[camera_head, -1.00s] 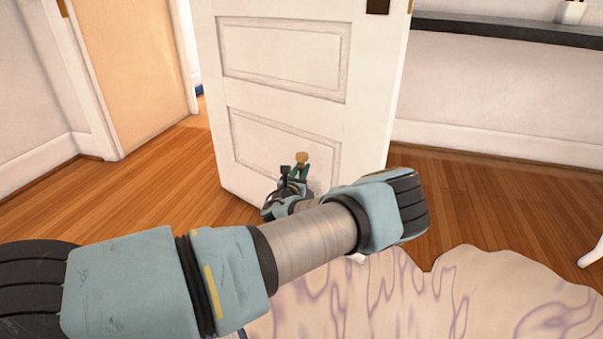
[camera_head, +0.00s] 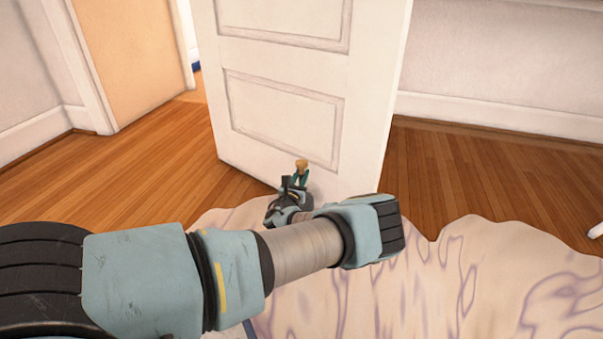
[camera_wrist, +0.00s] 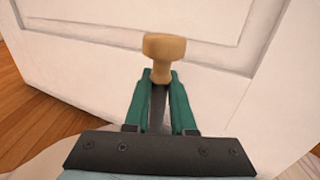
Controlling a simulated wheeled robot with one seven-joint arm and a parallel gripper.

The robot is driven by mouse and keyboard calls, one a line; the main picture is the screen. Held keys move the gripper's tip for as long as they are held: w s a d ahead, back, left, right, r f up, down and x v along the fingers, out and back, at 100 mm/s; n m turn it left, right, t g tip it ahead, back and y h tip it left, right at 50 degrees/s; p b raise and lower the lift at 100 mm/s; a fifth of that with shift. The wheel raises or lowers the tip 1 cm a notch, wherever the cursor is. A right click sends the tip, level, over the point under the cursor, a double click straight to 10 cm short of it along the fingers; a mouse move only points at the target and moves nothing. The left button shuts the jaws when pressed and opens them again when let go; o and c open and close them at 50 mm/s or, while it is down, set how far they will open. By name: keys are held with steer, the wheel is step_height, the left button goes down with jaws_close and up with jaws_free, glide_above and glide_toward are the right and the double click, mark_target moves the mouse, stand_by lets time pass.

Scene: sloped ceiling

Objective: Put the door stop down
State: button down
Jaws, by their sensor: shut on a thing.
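The door stop (camera_head: 301,163) is a small tan, knob-shaped piece at the tips of my gripper (camera_head: 300,178). It also shows in the wrist view (camera_wrist: 164,47), where the green fingers of my gripper (camera_wrist: 160,78) close on its narrower lower part. The wide end points up and away from the gripper. The door stop is in front of the lower part of a white panelled door; whether it touches the door cannot be told.
The white door (camera_head: 365,130) stands open behind my gripper. A pale rug with purple veins (camera_head: 480,285) covers the floor in front. Bare wooden floor (camera_head: 160,160) lies to the left and also right of the door. A tan door (camera_head: 135,60) is at the far left.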

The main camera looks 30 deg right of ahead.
steer(key=shift+d+f+b, duration=0.1)
steer(key=shift+f+b, duration=1.15)
steer(key=shift+f, duration=0.75)
steer(key=shift+r, duration=0.1)
steer(key=c, duration=1.1)
jaws_free()
steer(key=shift+f, duration=0.25)
steer(key=shift+c, duration=0.2)
steer(key=o, duration=0.4)
steer(key=shift+r, duration=0.1)
